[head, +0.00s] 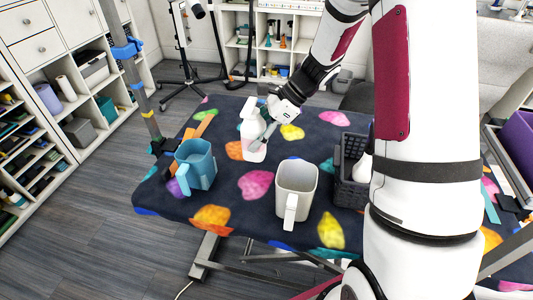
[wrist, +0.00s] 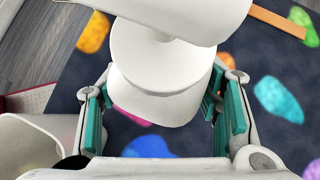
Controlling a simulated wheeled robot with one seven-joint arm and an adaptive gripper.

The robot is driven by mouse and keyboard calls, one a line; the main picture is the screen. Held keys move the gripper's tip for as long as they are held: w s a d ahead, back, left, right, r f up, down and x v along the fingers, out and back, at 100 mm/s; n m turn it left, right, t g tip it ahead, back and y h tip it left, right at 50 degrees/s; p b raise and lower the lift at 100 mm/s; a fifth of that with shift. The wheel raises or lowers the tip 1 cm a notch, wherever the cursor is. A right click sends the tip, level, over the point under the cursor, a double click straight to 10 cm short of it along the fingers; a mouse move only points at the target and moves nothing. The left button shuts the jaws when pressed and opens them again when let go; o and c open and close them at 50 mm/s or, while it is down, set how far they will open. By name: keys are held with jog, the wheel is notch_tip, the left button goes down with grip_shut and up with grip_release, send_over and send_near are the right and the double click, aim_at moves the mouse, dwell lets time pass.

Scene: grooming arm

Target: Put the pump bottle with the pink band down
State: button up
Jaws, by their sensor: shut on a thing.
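The white pump bottle (head: 252,127) with a pink band near its base is upright over the dark, colour-spotted table (head: 226,200). In the head view my gripper (head: 264,140) is around the bottle from the right side. In the wrist view the white bottle (wrist: 155,75) fills the space between my gripper's teal pads (wrist: 162,115), its pump head towards the top. The band is hidden there. I cannot tell whether the bottle's base touches the table.
A teal pitcher (head: 196,166) stands left of the bottle and a cream pitcher (head: 295,190) stands in front right. A dark basket (head: 350,177) with a white item sits further right. An orange comb-like strip (head: 205,126) lies behind left. Bare cloth lies between the pitchers.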

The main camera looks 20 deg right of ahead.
aim_at(255, 153)
jog(key=shift+f+b, duration=0.4)
jog(key=shift+f, duration=3.05)
jog(key=shift+f, duration=0.1)
jog(key=o, duration=1.4)
jog(key=shift+c, duration=0.2)
